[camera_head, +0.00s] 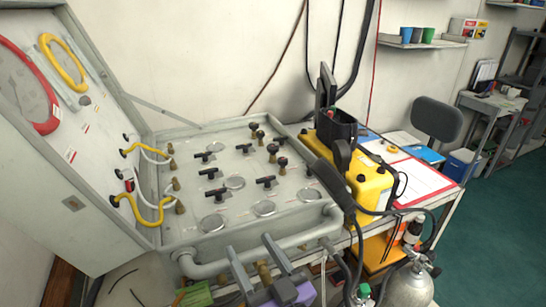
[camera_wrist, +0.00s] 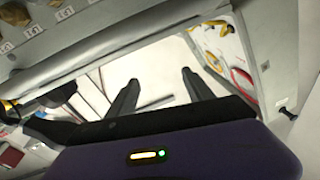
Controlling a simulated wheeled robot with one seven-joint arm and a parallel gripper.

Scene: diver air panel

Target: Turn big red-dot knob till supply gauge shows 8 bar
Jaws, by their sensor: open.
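The air panel (camera_head: 190,212) lies as an open case with a pale face. Black round knobs on brass stems stand toward its back right, one of them a dark knob (camera_head: 282,162). Black T-handles, such as one handle (camera_head: 215,193), stand at the middle and left. Round gauges, such as one gauge (camera_head: 264,208), lie flat in the face; their readings are too small to read. I cannot tell which knob bears the red dot or which gauge is the supply one. My gripper (camera_head: 250,244) is open and empty at the panel's front edge; its fingers also show in the wrist view (camera_wrist: 160,78).
A thick grey rail (camera_head: 255,238) runs along the panel's front. The raised lid (camera_head: 85,150) at left holds coiled red and yellow hoses. A yellow case (camera_head: 368,190) with a black handset and cables stands close at right. A gas cylinder (camera_head: 410,287) stands at front right.

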